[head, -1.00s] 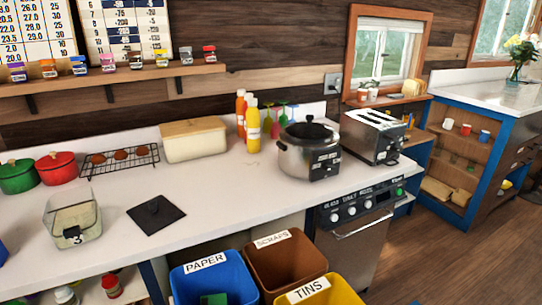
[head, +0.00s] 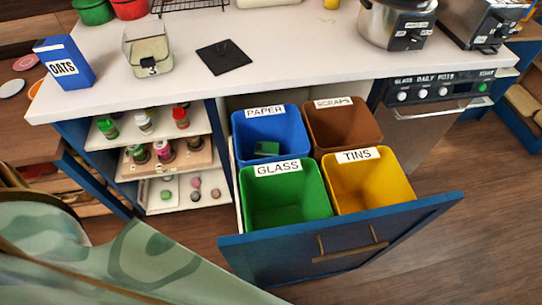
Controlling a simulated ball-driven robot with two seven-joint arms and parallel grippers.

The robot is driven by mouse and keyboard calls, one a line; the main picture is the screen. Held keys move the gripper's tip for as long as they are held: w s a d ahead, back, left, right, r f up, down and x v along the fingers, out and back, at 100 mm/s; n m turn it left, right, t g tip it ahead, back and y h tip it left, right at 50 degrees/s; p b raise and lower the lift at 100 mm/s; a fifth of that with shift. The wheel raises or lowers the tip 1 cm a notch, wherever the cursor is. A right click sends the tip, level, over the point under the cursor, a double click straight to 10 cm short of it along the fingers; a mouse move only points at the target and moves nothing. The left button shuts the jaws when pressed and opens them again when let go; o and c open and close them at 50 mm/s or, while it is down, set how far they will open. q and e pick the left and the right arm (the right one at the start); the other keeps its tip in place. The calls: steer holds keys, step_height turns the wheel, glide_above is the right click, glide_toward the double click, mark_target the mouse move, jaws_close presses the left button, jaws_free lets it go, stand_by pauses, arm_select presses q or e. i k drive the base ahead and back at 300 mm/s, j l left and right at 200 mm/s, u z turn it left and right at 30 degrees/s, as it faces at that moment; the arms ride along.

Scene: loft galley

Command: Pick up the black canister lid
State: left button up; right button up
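The black canister lid (head: 223,57) is a flat dark square with a small knob in its middle. It lies flat on the white counter (head: 290,60). Just left of it stands the clear square canister (head: 148,50), labelled 3, uncovered and partly filled with something pale. Neither of my grippers shows in the head view.
A blue oats box (head: 64,62) stands at the counter's left end. An open drawer (head: 340,235) with blue, brown, green and yellow bins juts out below the lid. A pot (head: 397,25) and toaster stand right. A green patterned surface (head: 90,255) fills the lower left.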

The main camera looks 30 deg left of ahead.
mark_target(224, 56)
steer(key=u, duration=1.65)
